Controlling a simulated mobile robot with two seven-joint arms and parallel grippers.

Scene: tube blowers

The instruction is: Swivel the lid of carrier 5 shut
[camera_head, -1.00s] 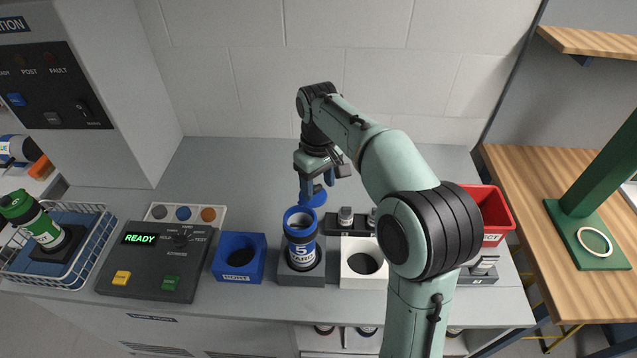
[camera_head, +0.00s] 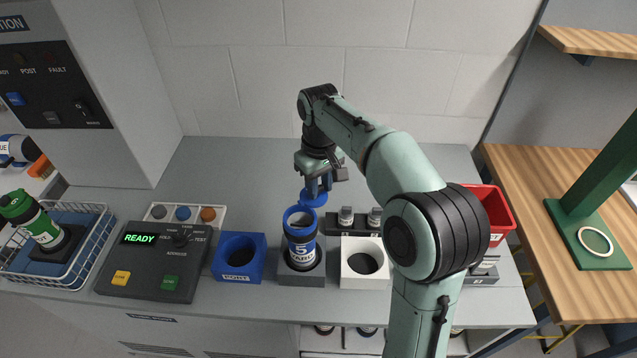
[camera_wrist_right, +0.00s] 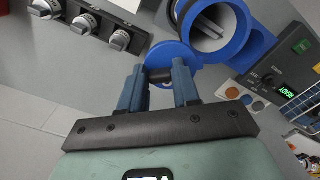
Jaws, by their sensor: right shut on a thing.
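Carrier 5 (camera_head: 301,250) stands upright in a grey holder (camera_head: 301,278). It has a blue rim, a dark body and a white label with a 5. Its blue lid (camera_head: 314,198) is swung out behind the rim, so the mouth is open; the lid also shows in the right wrist view (camera_wrist_right: 172,53). My right gripper (camera_head: 319,188) is at the lid, behind the carrier. In the right wrist view its two blue fingers (camera_wrist_right: 160,77) are closed on a small dark part at the lid's edge. My left gripper is not in view.
A blue holder (camera_head: 238,270) stands left of the carrier and a white holder (camera_head: 364,276) right of it. A dark strip with several metal knobs (camera_head: 345,215) lies behind. A control box (camera_head: 155,277) reads READY. A red bin (camera_head: 497,207) is at right.

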